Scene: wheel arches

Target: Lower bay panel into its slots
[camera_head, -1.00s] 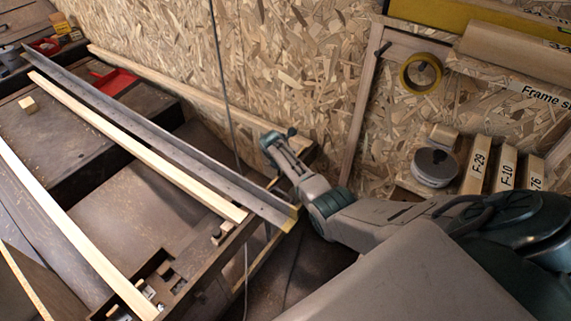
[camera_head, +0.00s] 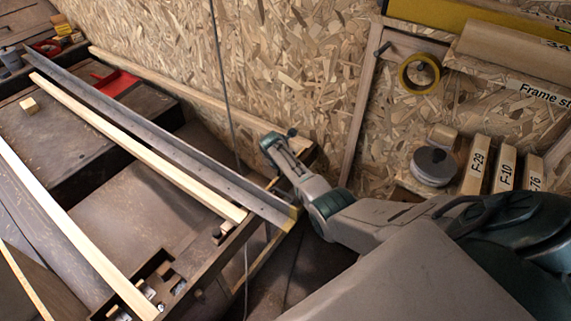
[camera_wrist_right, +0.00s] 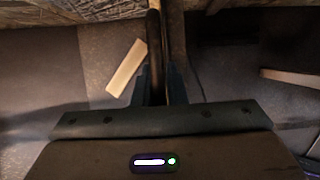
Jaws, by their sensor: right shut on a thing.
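My right gripper (camera_wrist_right: 157,88) is in the right wrist view, its two blue-grey fingers closed on a dark, narrow upright piece (camera_wrist_right: 153,45). This piece is seen edge-on and may be the bay panel; its faces are hidden. My right arm (camera_head: 350,220) comes in from the lower right in the head view and reaches to the near end of the long bench frame. I cannot make out the held piece or any slots clearly there. My left gripper is not in view.
A grey metal rail (camera_head: 150,132) and pale wood strips (camera_head: 135,146) run along the bench. A red tray (camera_head: 115,82) and a small wood block (camera_head: 29,106) lie there. Chipboard wall (camera_head: 290,60) stands behind. A tape roll (camera_head: 419,73) and labelled wood pieces (camera_head: 475,165) are right.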

